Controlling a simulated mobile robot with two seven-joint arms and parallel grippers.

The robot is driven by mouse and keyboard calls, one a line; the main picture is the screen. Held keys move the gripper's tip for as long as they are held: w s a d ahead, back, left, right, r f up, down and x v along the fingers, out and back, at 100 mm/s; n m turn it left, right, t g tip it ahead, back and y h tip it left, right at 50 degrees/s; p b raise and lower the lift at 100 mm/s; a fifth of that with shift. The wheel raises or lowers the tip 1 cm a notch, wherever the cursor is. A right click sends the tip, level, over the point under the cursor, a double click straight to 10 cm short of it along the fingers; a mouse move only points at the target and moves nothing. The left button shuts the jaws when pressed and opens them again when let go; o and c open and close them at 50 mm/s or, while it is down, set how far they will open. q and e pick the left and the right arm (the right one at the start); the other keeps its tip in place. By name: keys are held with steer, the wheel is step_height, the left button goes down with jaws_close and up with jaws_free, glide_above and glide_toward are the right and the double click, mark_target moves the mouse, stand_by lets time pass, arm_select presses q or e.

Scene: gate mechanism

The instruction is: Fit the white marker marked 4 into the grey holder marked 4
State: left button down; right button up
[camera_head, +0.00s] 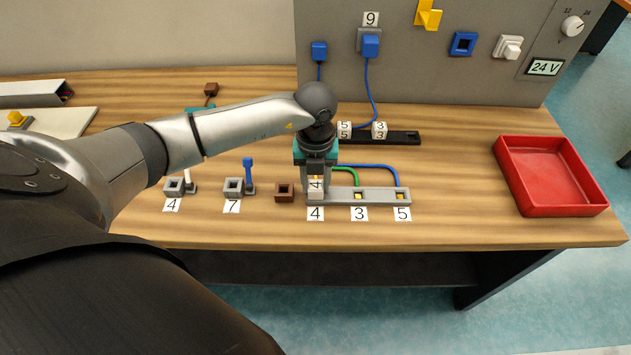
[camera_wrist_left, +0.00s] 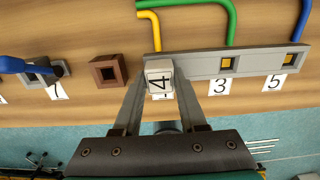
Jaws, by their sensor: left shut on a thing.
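The white marker marked 4 (camera_head: 316,186) is between the fingers of my left gripper (camera_head: 316,180). The marker and fingers hide the place above label 4 (camera_head: 315,214). I cannot tell whether the marker sits in it or just above. My right gripper is not in view.
A brown square socket (camera_head: 284,192) stands close left of the holder. Grey blocks marked 7 (camera_head: 233,187) and 4 (camera_head: 173,186) stand further left. Behind, a black rack (camera_head: 405,138) holds white markers 5 and 3. A red tray (camera_head: 551,205) is at the right.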

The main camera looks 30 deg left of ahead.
arm_select(q)
steer(key=shift+c, duration=1.8)
jaws_free()
steer(key=shift+f, duration=0.1)
step_height(320, 180, up, 15)
steer(key=p, duration=0.1)
